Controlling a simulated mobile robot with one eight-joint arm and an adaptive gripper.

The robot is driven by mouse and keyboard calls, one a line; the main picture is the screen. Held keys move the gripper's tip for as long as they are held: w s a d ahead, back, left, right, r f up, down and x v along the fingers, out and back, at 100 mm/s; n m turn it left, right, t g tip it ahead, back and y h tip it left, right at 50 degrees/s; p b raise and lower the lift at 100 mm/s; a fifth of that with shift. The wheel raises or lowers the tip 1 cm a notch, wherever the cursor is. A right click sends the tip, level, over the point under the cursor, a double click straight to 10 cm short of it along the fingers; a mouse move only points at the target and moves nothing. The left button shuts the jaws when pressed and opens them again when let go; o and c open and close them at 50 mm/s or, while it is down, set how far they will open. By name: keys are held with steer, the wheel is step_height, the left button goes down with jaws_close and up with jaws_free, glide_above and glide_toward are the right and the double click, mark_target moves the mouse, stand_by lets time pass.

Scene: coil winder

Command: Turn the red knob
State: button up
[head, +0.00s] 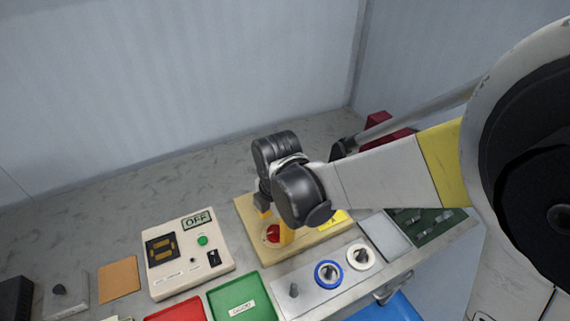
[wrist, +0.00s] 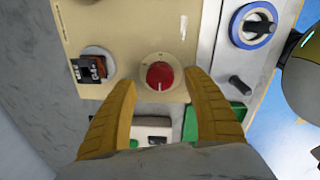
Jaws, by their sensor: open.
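In the head view the red knob (head: 272,233) is partly hidden by my gripper. My gripper (wrist: 160,80) is open, with its two yellow fingers on either side of the knob in the wrist view. Gaps show between each finger and the knob, so I see no contact there. In the head view my gripper (head: 273,228) points down over the panel.
A black switch (wrist: 90,67) stands left of the knob in the wrist view. A blue-ringed spool (head: 328,274) and a white-ringed one (head: 361,257) lie to the right. A control box marked OFF (head: 190,250) and a green tray (head: 241,300) are to the left and in front.

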steer(key=shift+f+b, duration=0.4)
steer(key=shift+f, duration=1)
steer(key=c, duration=1.2)
